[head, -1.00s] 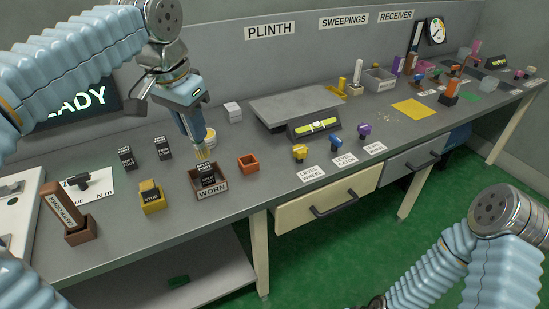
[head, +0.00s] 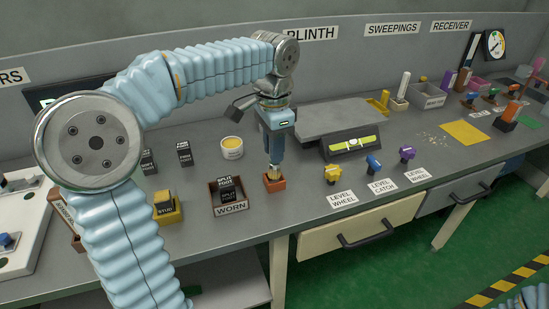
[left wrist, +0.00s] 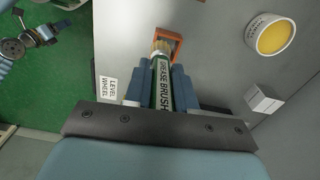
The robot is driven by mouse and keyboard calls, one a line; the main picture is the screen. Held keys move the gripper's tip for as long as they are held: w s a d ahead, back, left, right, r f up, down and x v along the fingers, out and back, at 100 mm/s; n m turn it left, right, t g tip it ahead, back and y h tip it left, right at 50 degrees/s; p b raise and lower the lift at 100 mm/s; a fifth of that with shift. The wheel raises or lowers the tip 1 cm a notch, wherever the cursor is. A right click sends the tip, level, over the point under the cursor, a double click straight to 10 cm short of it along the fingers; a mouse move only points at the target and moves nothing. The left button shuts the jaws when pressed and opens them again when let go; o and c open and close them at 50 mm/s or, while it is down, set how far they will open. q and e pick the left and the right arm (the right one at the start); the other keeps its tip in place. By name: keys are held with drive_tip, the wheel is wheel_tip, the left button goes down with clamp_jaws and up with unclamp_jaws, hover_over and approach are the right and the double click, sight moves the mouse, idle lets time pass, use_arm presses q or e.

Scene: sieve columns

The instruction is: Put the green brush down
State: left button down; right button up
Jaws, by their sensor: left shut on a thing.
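My left gripper (head: 274,158) is shut on the grease brush. The brush's pale bristles (head: 271,174) point down at the small orange square holder (head: 275,184). In the left wrist view the brush's dark green handle (left wrist: 163,88), lettered GREASE BRUSH, sits between the two blue fingers (left wrist: 163,92). The bristle end overlaps the near part of the orange holder (left wrist: 178,48) there; I cannot tell whether it is inside it. Part of my right arm, apparently with its gripper (left wrist: 45,32), shows small at the upper left of the wrist view; its jaws are unclear.
The WORN tray (head: 232,209) with dark blocks stands left of the holder. A tub of yellow grease (head: 232,148) is behind. The bench's front edge is close by.

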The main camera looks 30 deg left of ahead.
use_arm(q)
drive_tip(key=shift+w+a+f, duration=0.1)
drive_tip(key=shift+w+f, duration=0.15)
drive_tip(key=shift+f, duration=0.05)
drive_tip(key=shift+w+a+f, duration=0.1)
drive_tip(key=shift+w+f, duration=0.05)
drive_tip(key=shift+f, duration=0.8)
drive_tip(key=shift+w+a+f, duration=0.1)
drive_tip(key=shift+f, duration=0.8)
drive_tip(key=shift+f+b, duration=0.2)
drive_tip(key=shift+b, duration=0.15)
drive_tip(key=c, duration=0.9)
unclamp_jaws()
drive_tip(key=shift+c, duration=0.2)
